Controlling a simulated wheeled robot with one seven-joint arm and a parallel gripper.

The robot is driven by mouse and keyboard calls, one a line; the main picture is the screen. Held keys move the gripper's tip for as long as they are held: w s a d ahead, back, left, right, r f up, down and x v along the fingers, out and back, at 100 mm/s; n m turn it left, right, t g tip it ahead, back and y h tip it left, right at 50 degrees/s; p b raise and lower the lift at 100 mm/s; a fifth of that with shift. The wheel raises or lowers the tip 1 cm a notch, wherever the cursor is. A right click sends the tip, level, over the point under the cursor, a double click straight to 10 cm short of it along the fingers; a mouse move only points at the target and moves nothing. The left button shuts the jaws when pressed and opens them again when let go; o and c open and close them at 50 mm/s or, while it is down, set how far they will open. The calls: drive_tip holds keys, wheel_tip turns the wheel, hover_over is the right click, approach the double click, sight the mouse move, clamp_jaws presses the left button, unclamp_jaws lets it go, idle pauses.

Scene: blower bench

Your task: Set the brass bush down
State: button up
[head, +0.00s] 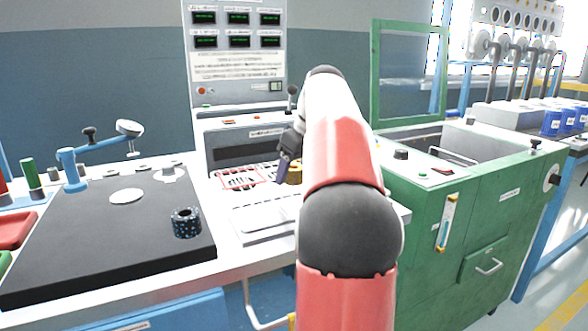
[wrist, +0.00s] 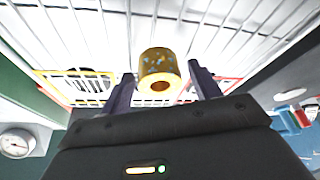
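The brass bush (wrist: 158,66), a gold ring with bluish specks and a hole, shows between my gripper's fingertips (wrist: 160,72) in the wrist view, against white wire bars. A visible gap separates it from each dark finger, so my gripper is open around it. In the head view the bush (head: 295,173) shows as a small gold piece beside the dark finger of my gripper (head: 287,168), partly hidden by my arm. Whether the bush rests on the wires cannot be told for sure.
A white wire rack (wrist: 105,25) has red and yellow outlined areas. A dark speckled ring (head: 187,222) stands on the black bench plate (head: 110,240) at left. A grey display panel (head: 236,60) rises behind. A green tank (head: 470,190) stands at right.

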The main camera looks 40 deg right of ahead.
drive_tip(key=p+v, duration=0.3)
drive_tip(key=v, duration=0.9)
drive_tip(key=shift+r, duration=0.2)
